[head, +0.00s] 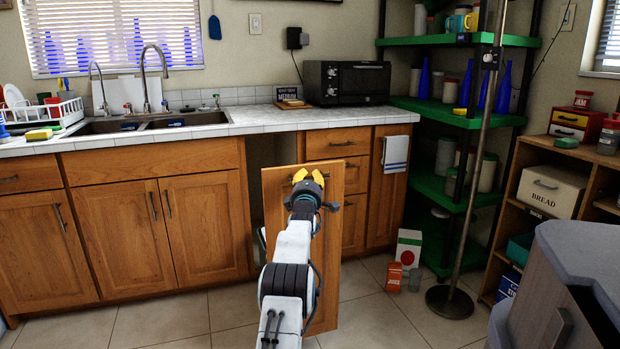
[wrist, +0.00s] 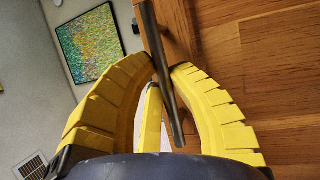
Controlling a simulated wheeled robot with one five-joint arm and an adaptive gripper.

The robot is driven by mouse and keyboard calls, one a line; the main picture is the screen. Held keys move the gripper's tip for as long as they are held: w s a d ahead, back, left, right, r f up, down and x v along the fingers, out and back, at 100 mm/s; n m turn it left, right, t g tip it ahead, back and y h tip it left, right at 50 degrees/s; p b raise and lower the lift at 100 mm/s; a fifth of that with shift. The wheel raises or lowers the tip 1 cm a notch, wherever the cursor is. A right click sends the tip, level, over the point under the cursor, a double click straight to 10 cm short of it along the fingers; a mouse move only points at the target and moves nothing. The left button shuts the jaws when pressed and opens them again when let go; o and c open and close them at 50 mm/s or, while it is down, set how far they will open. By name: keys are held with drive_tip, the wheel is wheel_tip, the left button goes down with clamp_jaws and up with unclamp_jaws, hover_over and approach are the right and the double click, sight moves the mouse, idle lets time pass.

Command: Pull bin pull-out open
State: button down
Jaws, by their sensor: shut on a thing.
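The bin pull-out's wooden front (head: 335,215) stands forward of the cabinet row, with a dark opening (head: 272,152) behind it. It also fills the right of the wrist view (wrist: 275,70). A sliver of something pale shows at its left edge, too small to tell what. My gripper (head: 308,178) is at the upper part of this front. In the wrist view, its yellow fingers (wrist: 165,85) are shut around the dark bar handle (wrist: 155,40). My arm hides the middle of the front in the head view.
Bare tiled floor (head: 370,310) lies right of the front. A red-orange box (head: 394,277), a pole on a round base (head: 450,302) and a grey cabinet (head: 575,270) stand further right.

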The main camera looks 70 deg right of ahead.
drive_tip(key=shift+w+f, duration=0.15)
drive_tip(key=shift+w, duration=0.1)
drive_tip(key=c, duration=1.4)
unclamp_jaws()
drive_tip(key=shift+w, duration=0.1)
drive_tip(key=shift+s, duration=0.2)
drive_tip(key=shift+a, duration=0.1)
drive_tip(key=v, duration=1.2)
